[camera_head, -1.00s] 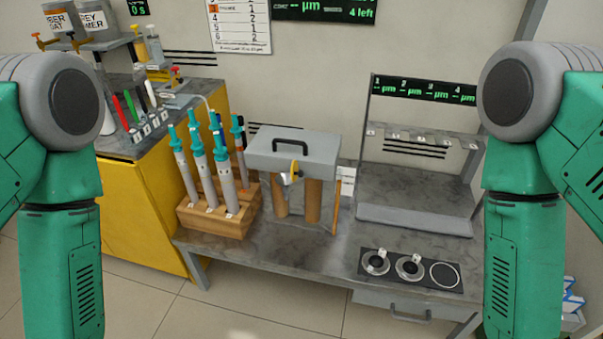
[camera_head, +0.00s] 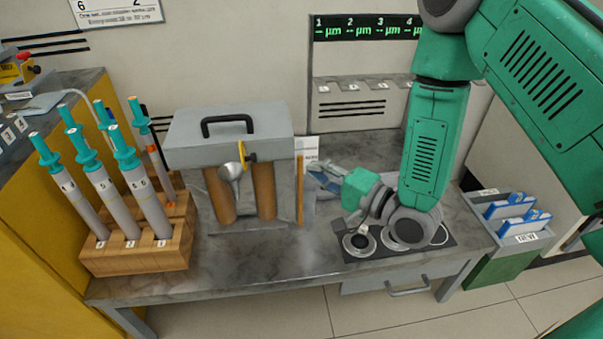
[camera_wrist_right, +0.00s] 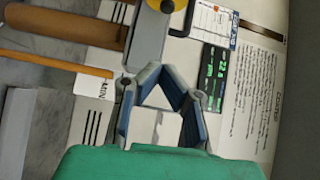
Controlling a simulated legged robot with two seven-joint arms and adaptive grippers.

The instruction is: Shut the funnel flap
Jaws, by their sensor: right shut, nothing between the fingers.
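A grey metal funnel (camera_head: 230,172) hangs at the front of a grey box-shaped unit (camera_head: 190,152) in the head view. A yellow disc (camera_head: 242,152) is beside the funnel; I cannot tell which piece is the flap or how it stands. The yellow disc also shows at the top edge of the right wrist view (camera_wrist_right: 174,4). My right gripper (camera_head: 312,168) is shut and empty, right of the unit, above the bench, its fingers pointing left. In the right wrist view its blue-padded fingers (camera_wrist_right: 157,72) meet at the tips. My left gripper is out of view.
A black handle (camera_head: 227,121) tops the unit, and a thin wooden stick (camera_head: 300,190) stands at its right. A wooden rack (camera_head: 140,255) with several teal-topped tubes is at left. Round dishes (camera_head: 360,241) lie under my right arm. The bench front (camera_head: 255,262) is clear.

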